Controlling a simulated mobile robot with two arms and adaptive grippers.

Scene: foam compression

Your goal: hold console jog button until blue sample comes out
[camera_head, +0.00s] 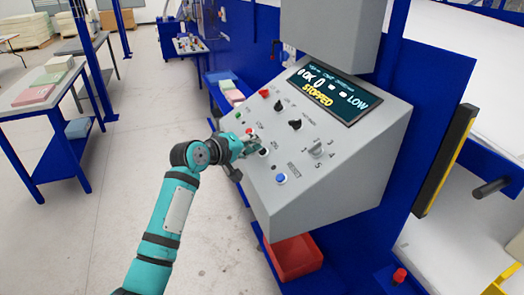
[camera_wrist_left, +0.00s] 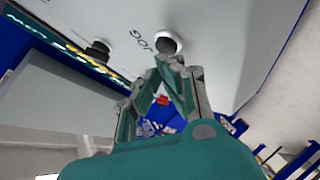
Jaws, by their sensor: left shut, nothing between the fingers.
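The grey console (camera_head: 335,185) has a sloped panel with a screen (camera_head: 335,90) reading "OK 0", "LOW" and "STOPPED" in yellow. The jog button (camera_wrist_left: 167,44), a dark cap in a pale ring beside the word JOG, shows in the left wrist view. In the head view its area is partly covered by my left gripper (camera_head: 254,146). That gripper is shut and empty, its tips (camera_wrist_left: 172,66) right at the button's edge; I cannot tell whether they touch or press it. No blue sample is visible. My right gripper is out of view.
Other controls surround the gripper: a red button (camera_head: 265,93), black knobs (camera_head: 295,124) and a blue button (camera_head: 281,178). A red bin (camera_head: 295,258) stands below the console. Foam blocks (camera_head: 35,96) lie on a blue-framed table at left. The floor between is clear.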

